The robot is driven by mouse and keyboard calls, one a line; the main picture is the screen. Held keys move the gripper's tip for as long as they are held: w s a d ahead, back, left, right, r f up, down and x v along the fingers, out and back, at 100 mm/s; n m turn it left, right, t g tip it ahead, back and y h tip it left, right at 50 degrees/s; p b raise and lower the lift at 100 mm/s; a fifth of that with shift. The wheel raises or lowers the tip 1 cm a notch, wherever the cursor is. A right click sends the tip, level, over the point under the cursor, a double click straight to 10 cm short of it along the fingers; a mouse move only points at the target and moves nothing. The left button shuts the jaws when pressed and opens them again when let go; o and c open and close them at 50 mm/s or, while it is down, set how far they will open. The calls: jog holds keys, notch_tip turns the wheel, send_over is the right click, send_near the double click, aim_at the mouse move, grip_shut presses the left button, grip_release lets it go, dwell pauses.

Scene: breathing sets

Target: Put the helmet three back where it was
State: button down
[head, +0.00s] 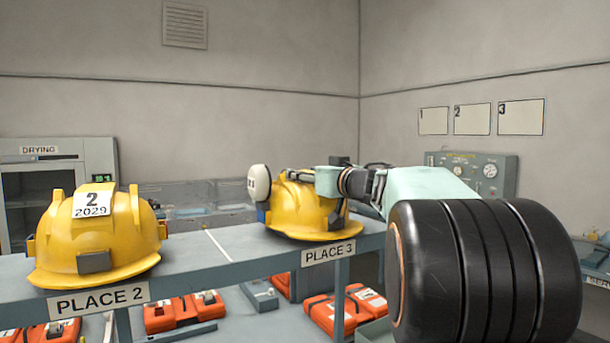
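A yellow helmet (298,212) is at the back shelf (214,246), just behind the PLACE 3 label (328,252). It appears to rest on the shelf top, but I cannot be sure of contact. My gripper (298,175) reaches in from the right and is at the top of this helmet. Its fingertips are small and partly hidden, so I cannot tell whether they grip it. A pale rounded piece (259,183) with dark marks shows at the helmet's upper left. No clear number three is readable on the helmet.
Another yellow helmet (96,238), tagged 2 and 2029, sits behind the PLACE 2 label (98,300). A pale dividing line (218,245) crosses the shelf between them. Orange cases (345,310) lie below. A drying cabinet (62,170) stands left and a gauge panel (478,172) right.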

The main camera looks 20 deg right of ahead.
jog(key=c, duration=1)
grip_release()
jog(key=shift+c, duration=0.2)
jog(key=shift+r, duration=0.2)
jog(key=b, duration=0.2)
send_over(309, 203)
jog(key=s+d, duration=0.2)
jog(key=d, duration=0.3)
jog(key=shift+f, duration=0.1)
